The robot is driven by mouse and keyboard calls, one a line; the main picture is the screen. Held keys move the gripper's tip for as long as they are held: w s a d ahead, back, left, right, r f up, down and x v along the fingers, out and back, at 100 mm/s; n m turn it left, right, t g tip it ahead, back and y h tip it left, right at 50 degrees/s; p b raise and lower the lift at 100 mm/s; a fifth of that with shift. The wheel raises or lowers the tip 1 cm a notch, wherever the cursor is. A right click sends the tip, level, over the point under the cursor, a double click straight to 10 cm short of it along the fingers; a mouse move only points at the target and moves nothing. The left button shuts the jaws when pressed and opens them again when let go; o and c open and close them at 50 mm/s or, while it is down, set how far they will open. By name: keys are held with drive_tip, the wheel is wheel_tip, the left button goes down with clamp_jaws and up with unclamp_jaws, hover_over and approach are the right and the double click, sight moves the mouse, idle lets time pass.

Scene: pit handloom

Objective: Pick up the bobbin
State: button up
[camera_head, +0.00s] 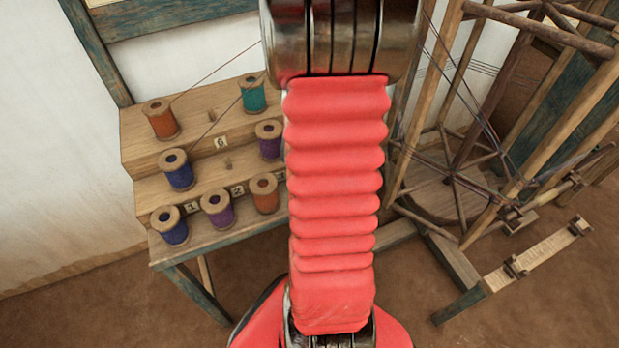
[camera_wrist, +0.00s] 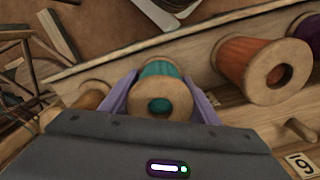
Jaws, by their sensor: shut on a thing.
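A bobbin wound with teal thread (camera_wrist: 168,88) sits between the two pale purple fingers of my gripper (camera_wrist: 160,99) in the wrist view. The fingers are shut on its sides, and its round end with a dark hole faces the camera. In the head view my arm hides the gripper. A teal bobbin (camera_head: 253,94) also shows there beside my arm on the upper step of the wooden stand. I cannot tell whether it is the same one.
The stepped wooden stand (camera_head: 140,146) holds several orange, blue and purple bobbins. An orange bobbin (camera_wrist: 245,58) is right of my gripper in the wrist view, close by. A wooden frame with threads (camera_head: 455,95) stands at the right. Bare floor (camera_head: 120,310) lies in front.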

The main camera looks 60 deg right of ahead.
wheel_tip(320, 180, up, 10)
idle(0.7)
idle(0.5)
